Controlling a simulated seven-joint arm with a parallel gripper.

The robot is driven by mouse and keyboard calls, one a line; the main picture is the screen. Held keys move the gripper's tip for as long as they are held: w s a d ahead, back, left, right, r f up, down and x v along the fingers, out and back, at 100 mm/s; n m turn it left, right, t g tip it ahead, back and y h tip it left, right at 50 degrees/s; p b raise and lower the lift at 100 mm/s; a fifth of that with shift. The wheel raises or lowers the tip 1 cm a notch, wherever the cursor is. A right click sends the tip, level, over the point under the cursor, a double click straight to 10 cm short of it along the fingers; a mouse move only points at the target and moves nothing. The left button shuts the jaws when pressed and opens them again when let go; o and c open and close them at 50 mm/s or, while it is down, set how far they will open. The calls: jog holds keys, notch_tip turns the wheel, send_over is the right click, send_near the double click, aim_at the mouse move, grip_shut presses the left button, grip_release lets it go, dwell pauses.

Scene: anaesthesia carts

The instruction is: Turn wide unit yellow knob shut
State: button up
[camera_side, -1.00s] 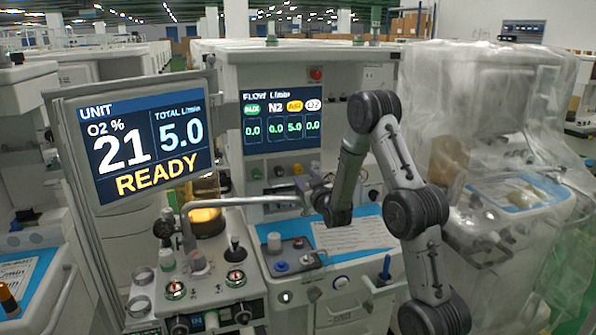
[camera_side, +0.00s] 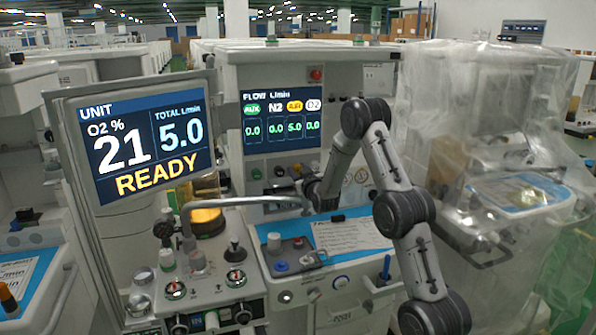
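The wide unit (camera_side: 345,75) stands behind the arm, with a lit flow screen (camera_side: 281,118) on its front. The screen reads 5.0 under the yellow label and 0.0 under the other labels. A row of small knobs sits below the screen. A small yellowish knob (camera_side: 297,168) shows in that row, just above my gripper. My gripper (camera_side: 300,184) is at the knob row, pointing left toward the panel. Its fingers are small and dark, so I cannot tell their opening or whether they touch a knob.
A monitor (camera_side: 143,140) on the left reads O2 21, total 5.0 and READY. A grey bent pipe (camera_side: 235,201) runs left of my gripper. The blue worktop (camera_side: 328,237) below holds small knobs and a paper sheet. A plastic-covered cart (camera_side: 490,130) stands at right.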

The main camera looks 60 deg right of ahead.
grip_shut()
jog(key=shift+m, duration=0.3)
jog(key=shift+m, duration=2.7)
jog(key=o, duration=0.5)
grip_release()
